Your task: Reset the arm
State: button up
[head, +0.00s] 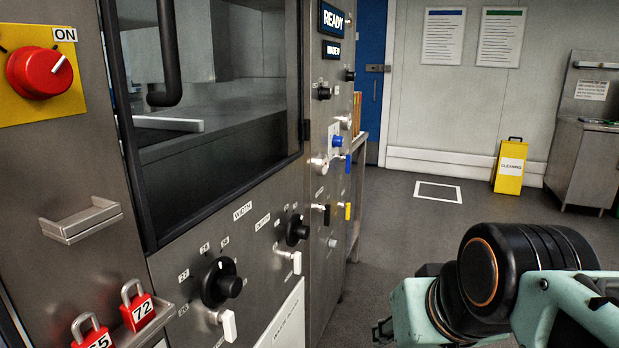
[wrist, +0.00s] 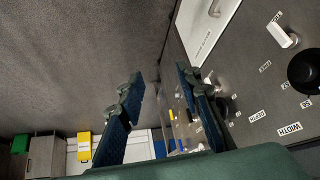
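In the wrist view my gripper (wrist: 160,76) has its two dark blue fingers apart, with nothing between them. In the head view my arm is folded at the lower right, with a black round joint and pale green links. The gripper's fingers are mostly hidden there; only a small dark part shows at the arm's left edge. The steel machine (head: 75,155) stands to the left of the arm, with a floor gap between them. In the wrist view the machine's panel (wrist: 245,75) lies to the right of the fingers, and I cannot tell how close.
The machine front has a red knob (head: 38,72), black dials (head: 221,283), white levers (head: 229,325) and red padlocks (head: 136,306) that stick out. A yellow cleaning box (head: 510,167) stands by the back wall near a steel cabinet (head: 580,165). The middle floor (head: 410,230) is clear.

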notch_tip(320, 180, down, 3)
jog(key=s+g+p, duration=0.1)
jog(key=s, duration=0.2)
notch_tip(320, 180, up, 31)
jog(key=p, duration=3)
jog(key=shift+w+h+p, duration=0.2)
jog(key=shift+h+p, duration=0.1)
jog(key=shift+p, duration=0.05)
jog(key=shift+f, duration=0.1)
